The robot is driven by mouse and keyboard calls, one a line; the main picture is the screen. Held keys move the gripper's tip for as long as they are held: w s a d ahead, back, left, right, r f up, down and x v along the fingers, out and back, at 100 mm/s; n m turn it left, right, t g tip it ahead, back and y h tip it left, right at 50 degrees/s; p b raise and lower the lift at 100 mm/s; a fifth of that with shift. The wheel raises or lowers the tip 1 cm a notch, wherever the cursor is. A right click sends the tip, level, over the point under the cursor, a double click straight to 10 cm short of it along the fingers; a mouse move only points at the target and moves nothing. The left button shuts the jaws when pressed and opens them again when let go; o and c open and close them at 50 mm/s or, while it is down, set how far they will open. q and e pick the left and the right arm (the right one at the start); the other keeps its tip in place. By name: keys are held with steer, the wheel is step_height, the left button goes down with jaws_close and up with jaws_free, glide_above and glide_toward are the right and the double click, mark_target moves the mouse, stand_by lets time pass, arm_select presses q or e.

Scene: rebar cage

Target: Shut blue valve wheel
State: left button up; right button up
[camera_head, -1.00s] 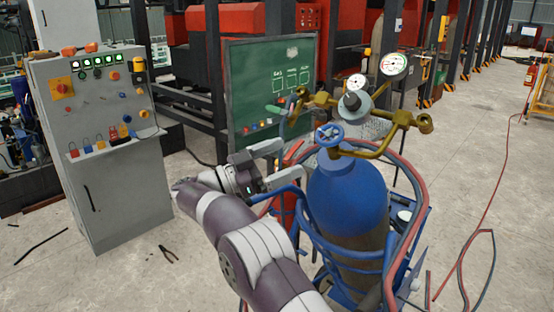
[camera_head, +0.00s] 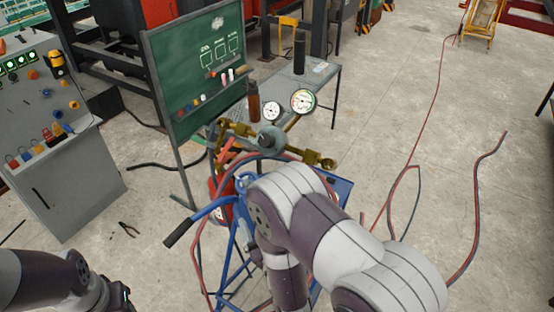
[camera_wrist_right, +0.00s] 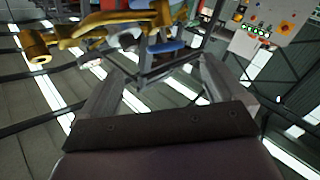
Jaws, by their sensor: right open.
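The blue valve wheel (camera_head: 244,184) shows in part in the head view, below the brass regulator (camera_head: 270,138) and left of my right arm. That arm covers most of the gas cylinder and hides my right gripper there. In the right wrist view my right gripper (camera_wrist_right: 160,88) is open, with its fingers wide apart and nothing between them. Brass fittings (camera_wrist_right: 100,30) lie beyond its fingers at upper left. A blue part (camera_wrist_right: 165,46) shows beyond the gap; I cannot tell if it is the wheel. My left arm is at the lower left; its fingers are out of frame.
A blue trolley frame with a black-gripped handle (camera_head: 178,231) and red and blue hoses surround the cylinder. A green chalkboard (camera_head: 200,70) and a small table (camera_head: 318,82) stand behind. A grey control cabinet (camera_head: 60,180) is at left. Pliers (camera_head: 129,229) lie on open floor.

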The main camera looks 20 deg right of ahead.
steer(key=p, duration=0.2)
glide_toward(247, 180)
steer(key=w, duration=0.4)
steer(key=w+p, duration=0.1)
steer(key=w, duration=0.2)
steer(key=w+d+f+p, duration=0.1)
steer(key=w, duration=0.1)
steer(key=shift+w, duration=0.15)
steer(key=shift+w+a, duration=0.1)
steer(key=shift+w, duration=0.2)
steer(key=shift+a, duration=0.25)
steer(key=shift+w+d, duration=0.1)
steer(key=shift+d, duration=0.05)
steer(key=c, duration=0.6)
arm_select(q)
steer(key=r, duration=0.2)
steer(key=a+r, duration=0.1)
steer(key=r, duration=0.1)
steer(key=shift+s+a+r, duration=0.1)
steer(key=shift+s+r, duration=0.1)
arm_select(e)
steer(key=shift+f, duration=0.1)
steer(key=c, duration=0.4)
